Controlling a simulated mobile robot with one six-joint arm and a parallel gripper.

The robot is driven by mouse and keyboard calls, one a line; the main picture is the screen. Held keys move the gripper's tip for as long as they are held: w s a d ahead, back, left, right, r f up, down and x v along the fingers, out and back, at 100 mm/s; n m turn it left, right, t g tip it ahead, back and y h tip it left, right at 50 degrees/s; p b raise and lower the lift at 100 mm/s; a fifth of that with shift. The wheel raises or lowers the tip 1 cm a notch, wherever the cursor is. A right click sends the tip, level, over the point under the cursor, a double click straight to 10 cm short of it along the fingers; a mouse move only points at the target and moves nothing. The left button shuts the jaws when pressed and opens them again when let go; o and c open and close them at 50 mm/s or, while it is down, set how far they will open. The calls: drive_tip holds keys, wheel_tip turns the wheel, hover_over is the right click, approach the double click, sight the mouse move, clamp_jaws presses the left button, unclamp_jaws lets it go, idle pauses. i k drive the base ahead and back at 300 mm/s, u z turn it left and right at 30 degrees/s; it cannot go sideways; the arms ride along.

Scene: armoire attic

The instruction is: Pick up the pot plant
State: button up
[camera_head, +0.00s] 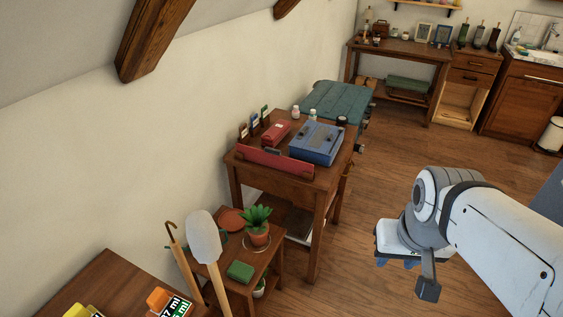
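The pot plant (257,236) is a spiky green plant in a terracotta pot. It stands upright on a small low wooden table (270,262), left of centre. My gripper (397,263) is at the right, over the floor, well apart from the plant. Its blue fingertips point down and are partly hidden behind my arm's wrist. I cannot tell whether they are open or shut.
A green box (240,271) and a reddish dish (232,219) share the low table. A white-headed long-handled tool (204,238) and a cane (180,252) stand in front. A taller wooden table (285,187) with cases stands behind. The floor (350,280) between is clear.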

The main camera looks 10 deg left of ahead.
sight(258, 227)
drive_tip(key=i, duration=1.45)
drive_tip(key=u, duration=0.75)
